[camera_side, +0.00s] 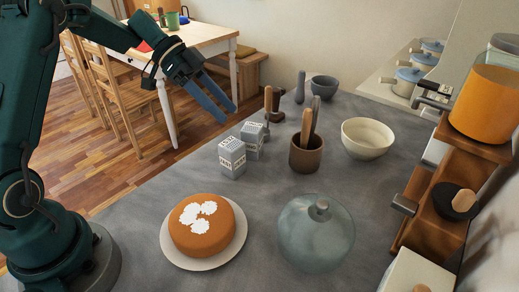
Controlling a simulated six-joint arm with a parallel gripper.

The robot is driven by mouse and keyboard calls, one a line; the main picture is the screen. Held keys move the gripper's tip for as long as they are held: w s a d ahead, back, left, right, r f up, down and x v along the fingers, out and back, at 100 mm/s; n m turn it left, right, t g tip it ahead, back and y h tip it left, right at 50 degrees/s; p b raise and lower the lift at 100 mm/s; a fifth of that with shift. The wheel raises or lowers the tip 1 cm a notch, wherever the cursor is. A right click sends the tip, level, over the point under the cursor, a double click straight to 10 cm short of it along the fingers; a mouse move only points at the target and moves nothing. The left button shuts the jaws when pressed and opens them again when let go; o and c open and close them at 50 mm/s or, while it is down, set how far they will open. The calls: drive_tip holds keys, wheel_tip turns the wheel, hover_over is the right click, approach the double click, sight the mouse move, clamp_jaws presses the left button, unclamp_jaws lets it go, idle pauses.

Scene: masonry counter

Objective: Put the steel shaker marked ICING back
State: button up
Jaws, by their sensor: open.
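Two pale grey, box-shaped containers with dark lettering stand upright on the counter, the front one (232,158) and the back one (252,140). They may be shakers, but the lettering is too small to read, so I cannot tell which is marked ICING. My gripper (230,114) is open, with nothing between its long blue-grey fingers. It hangs above and behind the two containers, apart from them. An orange-brown cake (186,235) with white powdery shapes on top sits on a white plate (236,250) at the front.
A glass dome (315,240) stands right of the cake. Behind are a brown utensil pot (305,156), a cream bowl (368,139) and a grey mortar (324,87). A wooden shelf (432,205) lines the right side. The counter between cake and containers is clear.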

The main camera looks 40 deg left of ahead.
drive_tip(key=s+d+r+n+t+y, duration=0.1)
drive_tip(key=s+n+y, duration=0.3)
drive_tip(key=s, duration=0.6)
drive_tip(key=s+d+r+n+t+y, duration=0.1)
drive_tip(key=s+d+n+t+y, duration=0.1)
drive_tip(key=s+n+y, duration=0.3)
drive_tip(key=s+d+n, duration=0.1)
drive_tip(key=s+n, duration=0.1)
drive_tip(key=s, duration=0.2)
drive_tip(key=shift+s+r, duration=0.3)
drive_tip(key=shift+s, duration=0.05)
